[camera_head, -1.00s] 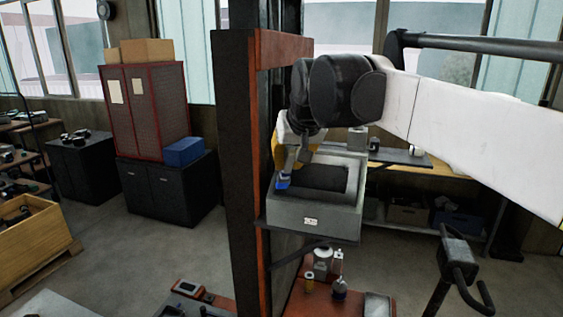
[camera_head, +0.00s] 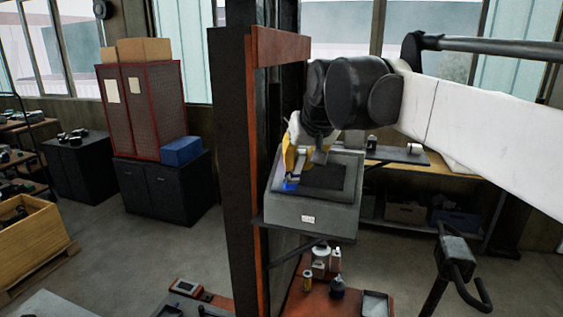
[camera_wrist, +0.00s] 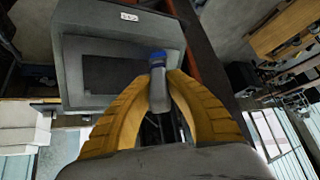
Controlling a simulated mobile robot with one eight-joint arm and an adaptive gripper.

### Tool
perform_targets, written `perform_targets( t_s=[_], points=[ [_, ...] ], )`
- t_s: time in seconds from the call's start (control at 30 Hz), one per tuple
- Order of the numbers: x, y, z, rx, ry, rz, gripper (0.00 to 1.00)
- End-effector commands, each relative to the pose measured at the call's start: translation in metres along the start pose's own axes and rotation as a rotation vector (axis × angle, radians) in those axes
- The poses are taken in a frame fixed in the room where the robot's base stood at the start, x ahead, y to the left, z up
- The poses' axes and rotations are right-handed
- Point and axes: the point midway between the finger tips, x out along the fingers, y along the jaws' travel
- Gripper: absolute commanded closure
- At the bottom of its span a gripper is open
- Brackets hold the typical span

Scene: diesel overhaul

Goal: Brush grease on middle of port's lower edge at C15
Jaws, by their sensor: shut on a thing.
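A grey box-shaped block (camera_head: 285,212) with a dark rectangular port (camera_head: 325,176) in its sloped top sits on a bracket at the column. It carries a small white label (camera_head: 308,219). In the wrist view the block (camera_wrist: 75,70) and its port (camera_wrist: 110,75) lie ahead and to the left. My gripper (camera_head: 300,160) has yellow fingers (camera_wrist: 165,100) shut on a grey brush (camera_wrist: 158,90) with a blue tip (camera_wrist: 158,58). The blue tip is at the port's left side in the head view. I cannot tell whether it touches the surface.
A dark column with orange edges (camera_head: 235,150) stands close left of the block. Below is a red surface (camera_head: 325,300) with small bottles and a tray (camera_head: 376,305). A workbench (camera_head: 420,165) stands behind. A black handle (camera_head: 465,270) is at right.

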Motion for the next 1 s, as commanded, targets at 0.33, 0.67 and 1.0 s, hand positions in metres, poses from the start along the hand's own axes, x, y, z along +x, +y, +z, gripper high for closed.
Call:
perform_targets(
  t_s=[0.33, 0.67, 1.0],
  points=[
    [-0.006, 0.016, 0.006, 0.001, 0.000, 0.001, 1.00],
    [-0.013, 0.035, 0.015, 0.000, 0.000, 0.000, 1.00],
    [-0.021, 0.058, 0.024, 0.002, 0.000, 0.001, 1.00]
  ],
)
